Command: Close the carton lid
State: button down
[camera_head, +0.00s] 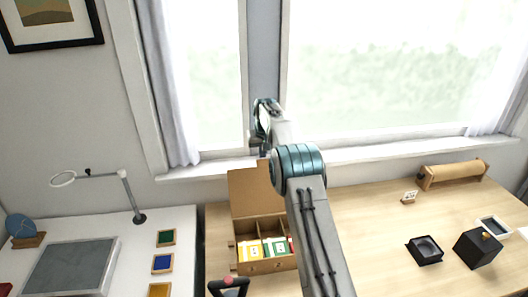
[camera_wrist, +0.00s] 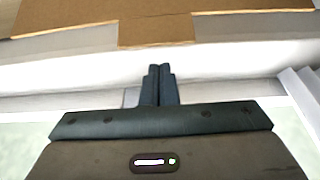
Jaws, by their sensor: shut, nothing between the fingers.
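The cardboard carton (camera_head: 265,267) stands on the wooden table with its lid (camera_head: 246,188) raised upright at the back. Inside are compartments holding yellow, green and red-marked packets. My arm reaches over the carton's right side and hides part of the lid and box. In the wrist view my gripper (camera_wrist: 158,72) is shut and empty, with its fingers together. Brown cardboard (camera_wrist: 190,30) lies beyond the fingertips in that view, seemingly the lid; a gap shows and I see no contact. In the head view the fingertips are hard to make out.
The window and its sill (camera_head: 210,170) are close behind the lid. A black box (camera_head: 478,249), a black tray (camera_head: 425,250) and a brown roll (camera_head: 453,175) are on the right. A lamp (camera_head: 128,190) and coloured tiles (camera_head: 163,263) are on the left table.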

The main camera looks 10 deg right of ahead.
jog(key=s, duration=0.1)
jog(key=s+r, duration=0.1)
jog(key=s, duration=0.1)
jog(key=shift+s+r+p, duration=0.15)
jog(key=shift+p, duration=0.2)
jog(key=shift+s+b, duration=0.1)
jog(key=shift+b, duration=0.2)
